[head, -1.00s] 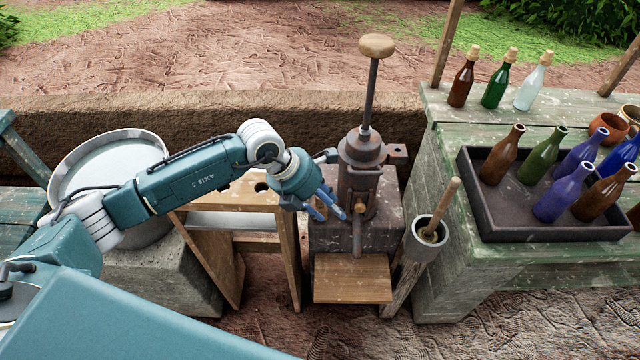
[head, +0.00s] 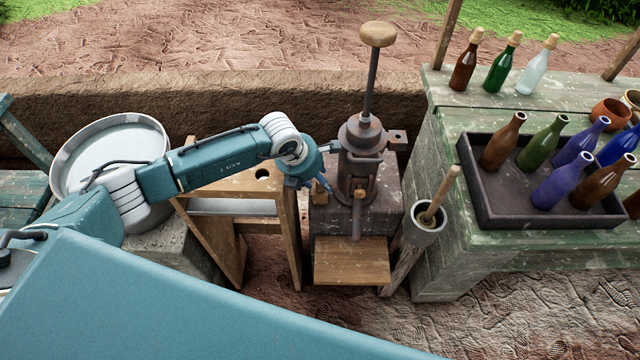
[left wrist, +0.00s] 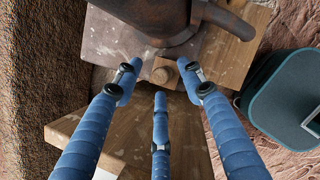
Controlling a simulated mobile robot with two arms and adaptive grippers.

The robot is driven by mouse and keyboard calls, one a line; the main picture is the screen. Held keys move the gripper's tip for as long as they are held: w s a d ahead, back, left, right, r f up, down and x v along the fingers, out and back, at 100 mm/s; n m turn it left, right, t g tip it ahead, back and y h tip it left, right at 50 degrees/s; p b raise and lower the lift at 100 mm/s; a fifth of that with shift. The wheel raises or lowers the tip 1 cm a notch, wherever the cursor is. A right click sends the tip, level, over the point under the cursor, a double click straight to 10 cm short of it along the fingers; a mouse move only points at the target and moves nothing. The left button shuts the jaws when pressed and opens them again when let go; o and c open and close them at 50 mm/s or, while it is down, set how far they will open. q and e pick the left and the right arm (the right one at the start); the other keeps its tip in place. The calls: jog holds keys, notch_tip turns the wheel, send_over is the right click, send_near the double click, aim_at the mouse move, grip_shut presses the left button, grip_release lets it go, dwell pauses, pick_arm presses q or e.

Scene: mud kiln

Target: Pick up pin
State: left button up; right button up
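A small wooden pin (head: 319,198) lies on the grey stone block just left of the dark metal press (head: 358,165). In the left wrist view the pin (left wrist: 166,73) shows as a short light-brown peg with a blunt end, close to the press base. My left gripper (head: 322,183) is at the block's left side, right by the pin and partly hiding it. In the left wrist view its blue fingers (left wrist: 160,80) are spread, with the pin between and slightly beyond the tips. I cannot tell whether any finger touches it. My right gripper is in neither view.
A wooden stand (head: 235,205) is left of the press, and a wooden board (head: 350,262) is in front of it. A mortar with a pestle (head: 425,225) stands to the right. Bottles in a dark tray (head: 490,208) stand on the green table.

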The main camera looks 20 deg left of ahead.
pick_arm(q)
jog(key=shift+w+d+f, duration=0.1)
jog(key=shift+w+f, duration=0.1)
jog(key=shift+f, duration=0.45)
jog(key=c, duration=1)
jog(key=shift+o, duration=0.2)
jog(key=shift+r, duration=0.1)
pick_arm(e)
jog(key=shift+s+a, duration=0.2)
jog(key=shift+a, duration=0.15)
pick_arm(q)
notch_tip(320, 180, up, 26)
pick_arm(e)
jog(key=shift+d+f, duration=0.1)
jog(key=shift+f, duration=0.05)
